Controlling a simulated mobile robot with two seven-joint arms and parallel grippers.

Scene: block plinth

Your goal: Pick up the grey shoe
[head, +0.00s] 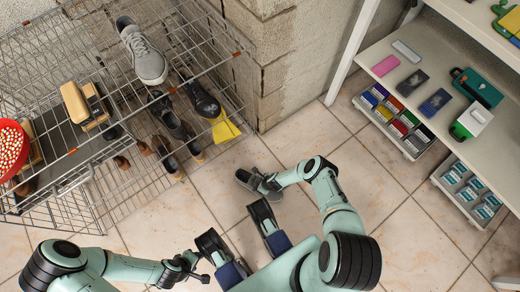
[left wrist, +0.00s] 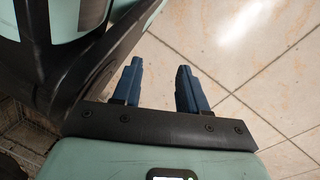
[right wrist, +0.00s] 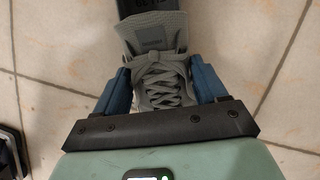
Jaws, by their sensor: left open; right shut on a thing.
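A grey shoe (head: 247,180) is in my right gripper (head: 268,186), low over the tiled floor to the right of the wire rack. In the right wrist view the blue fingers (right wrist: 158,68) close on both sides of the laced grey shoe (right wrist: 160,82), with its tongue and opening facing away. I cannot tell whether its sole touches the floor. Another grey shoe (head: 144,54), with a white sole, lies on top of the wire rack. My left gripper (left wrist: 160,88) is open and empty above bare tiles; it also shows small in the head view (head: 200,268).
The wire rack (head: 75,160) at left holds dark shoes (head: 180,115), brushes (head: 85,104) and a yellow item (head: 224,127). A white shelf unit (head: 390,60) with small boxes stands at right. The floor (head: 400,235) between is mostly clear.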

